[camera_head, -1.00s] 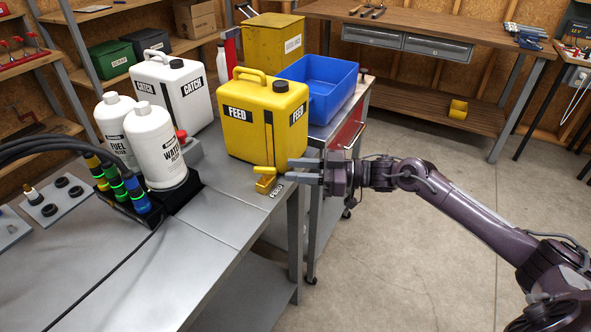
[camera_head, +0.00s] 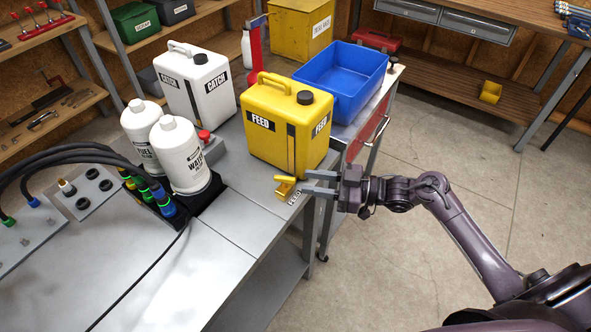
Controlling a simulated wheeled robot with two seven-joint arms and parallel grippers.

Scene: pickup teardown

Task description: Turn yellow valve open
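The yellow valve (camera_head: 285,187) sits at the right edge of the metal bench, just in front of the yellow FEED can (camera_head: 268,148). A small FEED label (camera_head: 295,197) lies beside it. My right gripper (camera_head: 305,183) comes in from the right, with its two fingers pointing left at the valve. The fingers are apart, with a gap between them. The fingertips are close to the valve's right side; I cannot tell whether they touch it. My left gripper is not in view.
A white CATCH can (camera_head: 198,97) and two white filter bottles (camera_head: 187,160) stand on the bench to the left. A blue bin (camera_head: 342,85) stands on a cart behind the FEED can. Hoses and fittings (camera_head: 147,190) are at the left. Open floor (camera_head: 430,160) lies to the right.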

